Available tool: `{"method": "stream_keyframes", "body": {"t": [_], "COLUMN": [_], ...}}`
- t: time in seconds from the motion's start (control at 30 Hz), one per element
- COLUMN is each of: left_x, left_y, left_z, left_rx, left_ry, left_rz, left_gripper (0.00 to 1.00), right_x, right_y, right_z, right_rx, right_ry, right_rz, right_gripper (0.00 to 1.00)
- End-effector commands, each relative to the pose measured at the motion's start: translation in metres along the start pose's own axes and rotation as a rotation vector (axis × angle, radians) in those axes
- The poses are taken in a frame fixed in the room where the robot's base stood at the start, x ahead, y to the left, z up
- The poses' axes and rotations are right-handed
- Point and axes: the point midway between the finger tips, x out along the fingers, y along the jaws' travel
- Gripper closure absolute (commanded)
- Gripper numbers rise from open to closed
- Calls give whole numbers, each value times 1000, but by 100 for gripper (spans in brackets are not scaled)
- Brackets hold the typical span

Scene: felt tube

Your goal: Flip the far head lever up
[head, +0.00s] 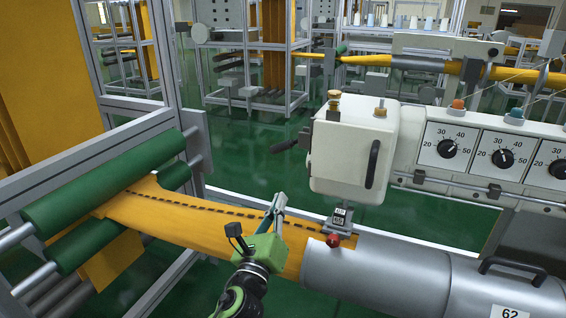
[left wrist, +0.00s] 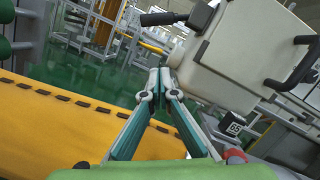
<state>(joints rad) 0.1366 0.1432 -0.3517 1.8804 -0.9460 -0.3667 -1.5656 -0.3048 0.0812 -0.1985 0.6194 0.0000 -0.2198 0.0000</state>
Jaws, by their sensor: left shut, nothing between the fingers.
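The white sewing head (head: 352,150) hangs above the silver tube. A lever with a black grip (head: 280,147) sticks out from its left side, sloping slightly down to the left. In the left wrist view the black lever grip (left wrist: 160,18) shows at the top, beyond my fingertips, beside the white head (left wrist: 230,55). My left gripper (head: 281,198) is below the lever, over the yellow felt, with its fingers pointing up. Its fingers (left wrist: 160,76) converge with nothing between them, apart from the lever. My right gripper is not in view.
Yellow felt (head: 190,222) with a dashed dark seam runs from green rollers (head: 110,178) to the silver tube (head: 390,275). A red knob (head: 333,241) sits under the head, right of my left gripper. Dials (head: 448,148) line the panel at right. Open space lies left of the head.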

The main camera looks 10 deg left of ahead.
Motion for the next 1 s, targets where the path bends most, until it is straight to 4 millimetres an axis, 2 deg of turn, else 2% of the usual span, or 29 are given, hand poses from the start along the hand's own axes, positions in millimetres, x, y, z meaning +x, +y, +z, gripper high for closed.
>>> {"method": "stream_keyframes", "body": {"t": [0.1, 0.23, 0.43, 0.7, 0.8, 1.0], "left_x": [5, 20, 58, 104, 106, 109], "left_y": [0, 0, 0, -1, -2, -1], "left_z": [0, 1, 1, 3, 22, 37], "left_rx": [0, 0, -1, -2, 2, 1], "left_ry": [0, -1, -1, -1, -1, 0], "left_rz": [1, 1, 1, 1, 0, 0], "left_gripper": [100, 100, 100, 100, 100, 100], "right_x": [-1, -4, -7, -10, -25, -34], "right_y": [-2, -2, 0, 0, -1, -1], "right_z": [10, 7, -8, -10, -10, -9], "right_rx": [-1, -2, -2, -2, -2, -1], "right_ry": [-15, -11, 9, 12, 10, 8], "right_rz": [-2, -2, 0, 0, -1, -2], "right_gripper": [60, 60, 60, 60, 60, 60]}}
